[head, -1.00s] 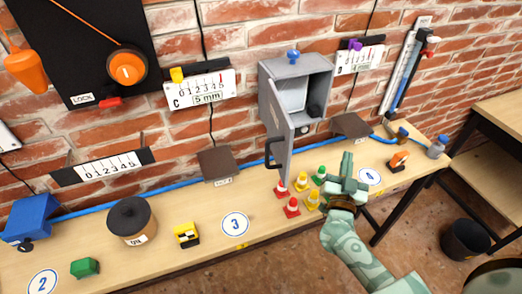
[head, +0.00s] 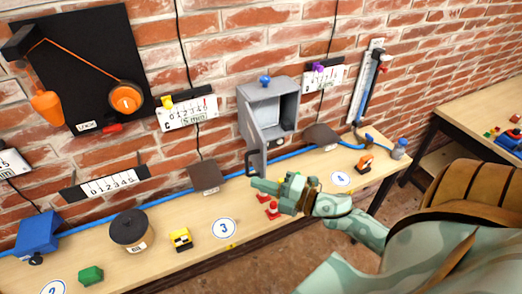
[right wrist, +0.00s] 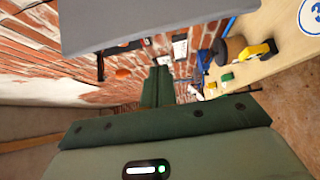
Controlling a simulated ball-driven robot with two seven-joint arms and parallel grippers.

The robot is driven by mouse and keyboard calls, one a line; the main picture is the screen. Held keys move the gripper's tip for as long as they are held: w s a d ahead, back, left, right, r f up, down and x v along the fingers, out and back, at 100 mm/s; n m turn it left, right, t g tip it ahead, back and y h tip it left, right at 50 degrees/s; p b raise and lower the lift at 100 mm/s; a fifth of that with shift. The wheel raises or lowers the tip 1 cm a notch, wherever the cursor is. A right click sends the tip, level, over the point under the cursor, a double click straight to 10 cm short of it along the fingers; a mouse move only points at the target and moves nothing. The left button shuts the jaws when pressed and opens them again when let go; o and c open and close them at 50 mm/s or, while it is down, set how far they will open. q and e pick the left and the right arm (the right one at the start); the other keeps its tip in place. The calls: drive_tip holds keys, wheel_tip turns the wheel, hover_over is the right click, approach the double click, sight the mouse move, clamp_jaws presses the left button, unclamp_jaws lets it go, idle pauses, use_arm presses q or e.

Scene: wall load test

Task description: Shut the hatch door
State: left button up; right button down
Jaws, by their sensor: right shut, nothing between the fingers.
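The grey hatch box (head: 285,88) is fixed to the brick wall, and its grey door (head: 257,146) stands open towards me. A black handle (head: 251,163) is on the door's left face. My right gripper (head: 260,184) is shut and empty, just below and in front of the door's lower edge, with its fingers pointing left. In the right wrist view the shut fingers (right wrist: 158,87) lie below a large grey panel (right wrist: 150,22), which looks like the door. I cannot tell whether they touch. My left gripper is not in view.

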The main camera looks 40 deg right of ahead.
drive_tip(key=p+x, duration=0.2)
drive_tip(key=x, duration=0.6)
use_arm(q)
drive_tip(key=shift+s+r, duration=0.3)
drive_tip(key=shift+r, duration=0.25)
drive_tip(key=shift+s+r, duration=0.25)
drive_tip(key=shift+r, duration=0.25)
use_arm(e)
drive_tip(key=d, duration=0.2)
drive_tip(key=s+d, duration=0.1)
drive_tip(key=d, duration=0.1)
drive_tip(key=shift+s, duration=0.1)
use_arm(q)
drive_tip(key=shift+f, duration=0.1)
use_arm(e)
drive_tip(key=shift+s, duration=0.1)
